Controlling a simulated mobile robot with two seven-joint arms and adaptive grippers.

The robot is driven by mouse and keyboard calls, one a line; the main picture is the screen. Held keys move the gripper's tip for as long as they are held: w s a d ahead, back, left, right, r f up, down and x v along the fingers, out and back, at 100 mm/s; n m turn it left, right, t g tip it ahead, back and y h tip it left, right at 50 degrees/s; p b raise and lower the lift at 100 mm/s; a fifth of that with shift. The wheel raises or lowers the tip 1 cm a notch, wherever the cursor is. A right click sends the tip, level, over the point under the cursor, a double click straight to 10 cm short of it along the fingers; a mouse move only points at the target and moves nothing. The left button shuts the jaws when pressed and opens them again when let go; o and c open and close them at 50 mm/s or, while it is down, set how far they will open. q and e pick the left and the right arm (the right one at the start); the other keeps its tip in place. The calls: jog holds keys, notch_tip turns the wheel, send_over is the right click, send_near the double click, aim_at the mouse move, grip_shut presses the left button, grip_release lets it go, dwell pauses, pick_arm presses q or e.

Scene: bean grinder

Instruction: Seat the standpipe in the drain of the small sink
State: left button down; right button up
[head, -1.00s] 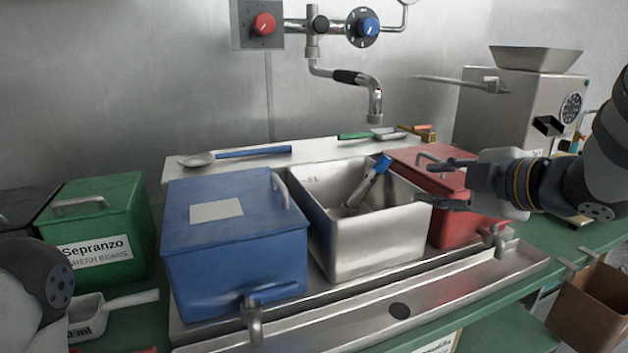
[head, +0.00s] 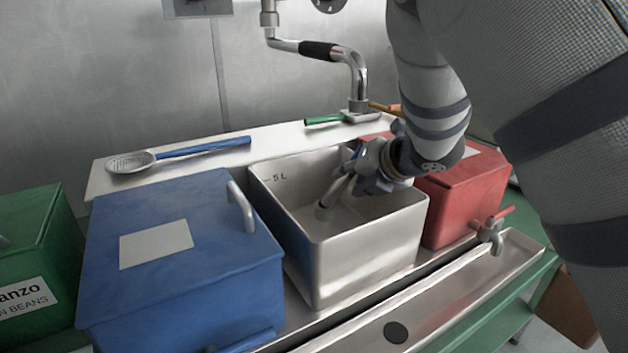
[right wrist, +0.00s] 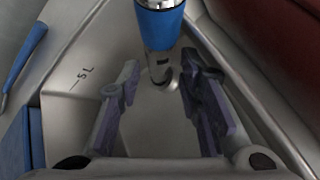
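The small steel sink (head: 370,243), marked 5 L, stands between a blue and a red container. The standpipe (head: 334,193) is a metal tube leaning inside it, tilted; its upper end is hidden behind my right gripper (head: 368,172) in the head view. In the right wrist view the standpipe's blue band (right wrist: 158,26) shows at the top, with its tube running down between the fingers. My right gripper (right wrist: 157,82) is open there, its fingers apart on either side and not visibly touching the tube. I cannot tell whether its lower end is in the drain. My left gripper is out of view.
The blue container (head: 185,265) is close left of the sink, the red container (head: 470,195) close right. A blue-handled strainer (head: 135,161) lies on the back ledge. A trough with a hole (head: 396,332) runs in front.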

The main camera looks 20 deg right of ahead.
aim_at(345, 178)
jog(key=x, duration=0.2)
jog(key=shift+w+f, duration=0.15)
jog(key=shift+w, duration=0.15)
grip_shut()
